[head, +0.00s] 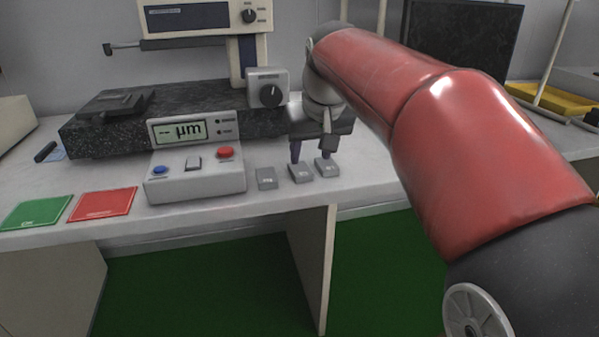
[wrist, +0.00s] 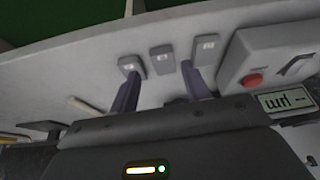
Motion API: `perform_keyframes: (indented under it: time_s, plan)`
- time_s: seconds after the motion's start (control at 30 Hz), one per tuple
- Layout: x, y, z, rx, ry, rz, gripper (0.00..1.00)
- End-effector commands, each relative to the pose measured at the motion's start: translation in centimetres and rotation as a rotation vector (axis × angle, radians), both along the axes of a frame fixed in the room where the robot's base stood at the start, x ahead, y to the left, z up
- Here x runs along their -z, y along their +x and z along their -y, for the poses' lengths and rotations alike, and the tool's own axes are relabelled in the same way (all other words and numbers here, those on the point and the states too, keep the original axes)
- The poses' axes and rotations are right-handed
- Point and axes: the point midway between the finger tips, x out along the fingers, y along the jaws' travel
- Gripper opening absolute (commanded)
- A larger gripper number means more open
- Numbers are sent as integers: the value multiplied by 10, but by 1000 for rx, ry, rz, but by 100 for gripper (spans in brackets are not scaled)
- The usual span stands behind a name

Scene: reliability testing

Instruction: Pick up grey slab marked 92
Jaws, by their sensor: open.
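Three small grey slabs lie in a row near the front edge of the white table: a left one (head: 266,179), a middle one (head: 301,174) and a right one (head: 327,168). Each has a pale mark too small to read surely, so I cannot tell which is 92. In the wrist view the order is reversed, with the right slab (wrist: 131,67), middle slab (wrist: 162,61) and left slab (wrist: 207,48). My gripper (head: 310,159) is open and empty, its dark fingers pointing down over the middle and right slabs. In the wrist view the middle slab shows beyond the gap between the fingertips (wrist: 160,76).
A grey control box (head: 195,185) with a red button and µm display stands left of the slabs. A dark granite block (head: 100,135) is behind it. Green (head: 37,212) and red (head: 104,204) mats lie at left. The table's front edge is close.

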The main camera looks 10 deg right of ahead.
Motion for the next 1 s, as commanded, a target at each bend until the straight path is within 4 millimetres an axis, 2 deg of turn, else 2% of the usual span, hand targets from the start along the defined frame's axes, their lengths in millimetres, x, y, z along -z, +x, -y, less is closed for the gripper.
perform_keyframes:
  time_s: [0.03, 0.1, 0.2, 0.47, 0.73, 1.0]
  plan:
    - [-5, 15, 0, -5, -2, -5, 47]
    - [-10, 27, 0, -9, -4, -9, 47]
    - [-11, 36, 0, -12, -6, -13, 47]
    - [14, 46, -1, -13, -7, -14, 47]
    - [50, 57, -5, -12, -7, -15, 47]
    - [61, 63, -6, -13, -7, -12, 47]
